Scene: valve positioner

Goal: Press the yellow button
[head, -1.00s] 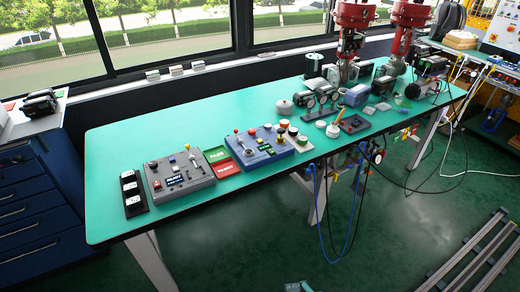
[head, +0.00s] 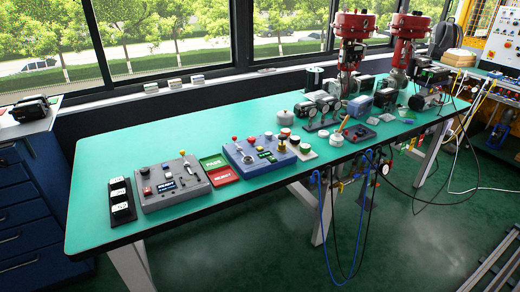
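A grey control box (head: 176,186) and a blue control box (head: 258,153) sit on the green table in the head view, each with small knobs, buttons and a lever. A yellow-topped part (head: 183,153) stands at the back of the grey box; I cannot tell whether it is a button or a lever knob. Several round push buttons (head: 295,140) stand on a pale strip right of the blue box. They are too small for me to say surely which is yellow. My gripper is not in view.
Green and red PASS and REJECT plates (head: 219,171) lie between the boxes. A dark strip with white blocks (head: 121,203) lies at the left. Valves with red actuators (head: 354,28) and gauges crowd the right side. The table's (head: 150,150) back left is clear. Blue hoses (head: 325,215) hang in front.

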